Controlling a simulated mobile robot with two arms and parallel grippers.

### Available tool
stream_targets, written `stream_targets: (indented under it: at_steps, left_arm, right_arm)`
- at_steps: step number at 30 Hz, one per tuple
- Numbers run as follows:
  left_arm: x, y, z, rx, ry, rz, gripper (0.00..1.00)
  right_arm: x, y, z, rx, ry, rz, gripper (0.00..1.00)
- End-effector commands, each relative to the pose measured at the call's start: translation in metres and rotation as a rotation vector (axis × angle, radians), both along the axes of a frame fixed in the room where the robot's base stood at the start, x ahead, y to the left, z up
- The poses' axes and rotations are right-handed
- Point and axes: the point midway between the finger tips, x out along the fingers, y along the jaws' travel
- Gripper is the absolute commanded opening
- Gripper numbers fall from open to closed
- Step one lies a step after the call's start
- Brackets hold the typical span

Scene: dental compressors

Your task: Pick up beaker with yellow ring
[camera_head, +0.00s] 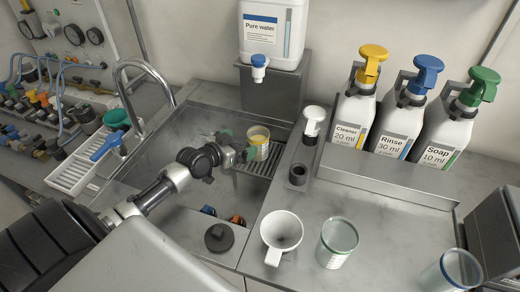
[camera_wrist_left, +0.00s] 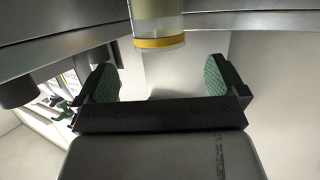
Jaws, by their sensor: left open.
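The beaker with the yellow ring (camera_head: 259,141) is a clear cup with a yellow band at its top. It stands on the dark grate below the water dispenser. In the left wrist view the beaker (camera_wrist_left: 158,22) is at the top centre, partly cut off by the frame edge. My left gripper (camera_head: 240,144) is open, with green finger pads, just left of the beaker. In the wrist view the left gripper's (camera_wrist_left: 160,79) fingers are spread wide and empty, and the beaker lies ahead, lined up with the gap. My right gripper is not in view.
The grate (camera_head: 246,183) spans part of the metal sink (camera_head: 185,133). A pure water container (camera_head: 272,33) is above. A white funnel (camera_head: 281,233), a green-rimmed beaker (camera_head: 337,242) and a blue-rimmed beaker (camera_head: 456,270) are in front.

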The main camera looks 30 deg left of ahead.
Motion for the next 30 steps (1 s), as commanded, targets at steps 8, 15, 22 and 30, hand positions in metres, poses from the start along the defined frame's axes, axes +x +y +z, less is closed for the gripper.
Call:
stream_targets:
  at_steps: [8,15,22,30]
  left_arm:
    - [0.034,-0.006,-0.009,-0.001,0.0,-0.001,1.0]
    - [0.06,-0.011,-0.017,-0.002,0.0,0.0,1.0]
    - [0.083,-0.014,-0.026,0.0,0.001,-0.001,1.0]
    - [0.084,-0.015,-0.026,0.001,0.001,-0.001,0.95]
  right_arm:
    - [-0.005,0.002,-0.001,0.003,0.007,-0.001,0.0]
    - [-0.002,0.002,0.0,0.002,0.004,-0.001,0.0]
    - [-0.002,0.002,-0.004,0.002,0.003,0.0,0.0]
    - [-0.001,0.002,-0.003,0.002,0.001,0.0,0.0]
